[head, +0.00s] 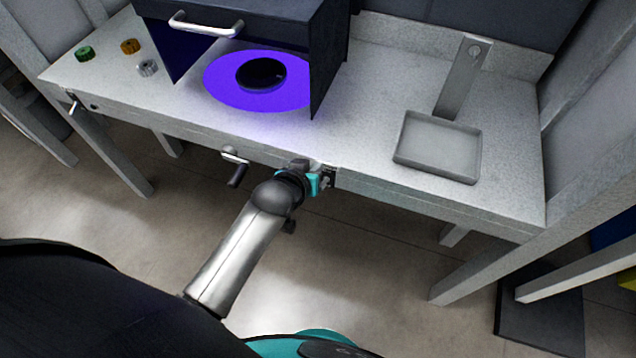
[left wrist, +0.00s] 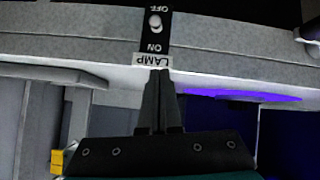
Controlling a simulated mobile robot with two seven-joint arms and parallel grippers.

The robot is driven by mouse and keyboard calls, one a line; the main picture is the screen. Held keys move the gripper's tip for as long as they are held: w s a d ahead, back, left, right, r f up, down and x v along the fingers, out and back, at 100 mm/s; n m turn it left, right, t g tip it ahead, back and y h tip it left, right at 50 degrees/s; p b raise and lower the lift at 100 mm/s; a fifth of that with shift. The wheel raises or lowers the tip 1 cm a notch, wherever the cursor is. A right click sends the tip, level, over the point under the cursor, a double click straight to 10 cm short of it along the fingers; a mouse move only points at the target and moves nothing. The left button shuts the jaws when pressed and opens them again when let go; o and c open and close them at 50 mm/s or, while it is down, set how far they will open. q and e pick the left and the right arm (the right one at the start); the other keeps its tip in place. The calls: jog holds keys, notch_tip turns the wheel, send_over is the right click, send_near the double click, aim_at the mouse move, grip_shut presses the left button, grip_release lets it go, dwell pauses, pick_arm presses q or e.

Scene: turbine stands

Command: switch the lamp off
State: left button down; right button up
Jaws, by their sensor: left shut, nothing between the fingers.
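The lamp switch (left wrist: 155,22) is a small black plate on the front edge of the workbench, marked OFF and ON, with a pale toggle between the words. A LAMP label (left wrist: 152,61) is beside the ON end. In the head view the switch plate (head: 328,178) is partly hidden by my gripper. My left gripper (left wrist: 160,74) is shut and empty, its tips at the LAMP label; I cannot tell if they touch. It also shows at the bench edge in the head view (head: 318,174). A purple lit disc (head: 222,84) glows on the bench. My right gripper is not in view.
A dark cabinet (head: 245,22) with a handle stands over the purple disc, which has a black round piece on it. A grey tray (head: 440,145) is at the right of the bench. Small knobs (head: 130,46) are at the left. A lever handle (head: 236,168) juts from the front edge.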

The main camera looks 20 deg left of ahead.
pick_arm(q)
jog(key=f, duration=0.2)
jog(key=f+b, duration=0.1)
jog(key=shift+s+d+f, duration=0.15)
jog(key=shift+d+f, duration=0.05)
jog(key=shift+d, duration=0.1)
jog(key=shift+s+d+f, duration=0.1)
jog(key=shift+s+f, duration=0.15)
jog(key=shift+f, duration=0.2)
jog(key=shift+f, duration=0.1)
jog(key=shift+s+f+t+b, duration=0.1)
jog(key=shift+t+b, duration=0.2)
jog(key=shift+b, duration=0.1)
